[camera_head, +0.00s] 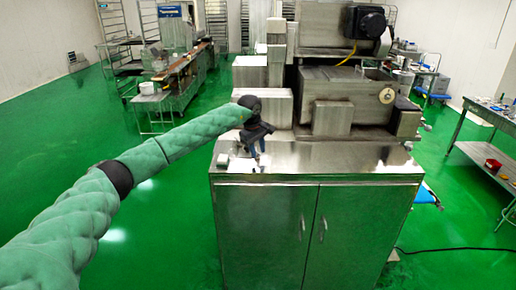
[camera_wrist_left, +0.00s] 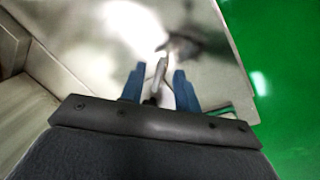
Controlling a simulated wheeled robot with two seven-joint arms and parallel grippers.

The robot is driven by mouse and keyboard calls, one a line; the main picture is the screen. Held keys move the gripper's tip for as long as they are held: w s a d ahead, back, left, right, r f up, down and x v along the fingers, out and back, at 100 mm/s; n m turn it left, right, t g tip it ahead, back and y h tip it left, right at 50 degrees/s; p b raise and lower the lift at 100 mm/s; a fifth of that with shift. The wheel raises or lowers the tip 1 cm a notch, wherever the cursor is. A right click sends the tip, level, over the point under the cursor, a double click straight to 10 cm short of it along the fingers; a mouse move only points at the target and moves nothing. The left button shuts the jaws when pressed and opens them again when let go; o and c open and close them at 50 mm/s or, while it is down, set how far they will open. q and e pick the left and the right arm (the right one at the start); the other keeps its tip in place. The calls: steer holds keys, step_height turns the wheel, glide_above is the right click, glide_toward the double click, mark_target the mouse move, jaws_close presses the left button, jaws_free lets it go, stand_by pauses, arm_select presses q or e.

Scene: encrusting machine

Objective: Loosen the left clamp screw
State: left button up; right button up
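My left gripper (camera_head: 256,152) reaches from the left to the left end of the machine's steel cabinet top, pointing down. In the left wrist view its two blue fingers (camera_wrist_left: 158,72) stand apart. A slim grey metal piece (camera_wrist_left: 159,78), which looks like the left clamp screw or its handle, shows between them. Some gap seems to remain on its sides, and I cannot tell whether either finger touches it. In the head view the gripper and wrist hide this piece. My right gripper is in neither view.
The encrusting machine (camera_head: 345,95) stands behind the gripper on the steel cabinet (camera_head: 310,158). Steel tables stand at the back left and right. The green floor (camera_head: 165,235) left of the cabinet is clear.

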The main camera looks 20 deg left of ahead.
arm_select(q)
steer(key=shift+f, duration=0.55)
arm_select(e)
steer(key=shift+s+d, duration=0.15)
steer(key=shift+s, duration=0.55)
arm_select(q)
steer(key=shift+c, duration=0.4)
jaws_close()
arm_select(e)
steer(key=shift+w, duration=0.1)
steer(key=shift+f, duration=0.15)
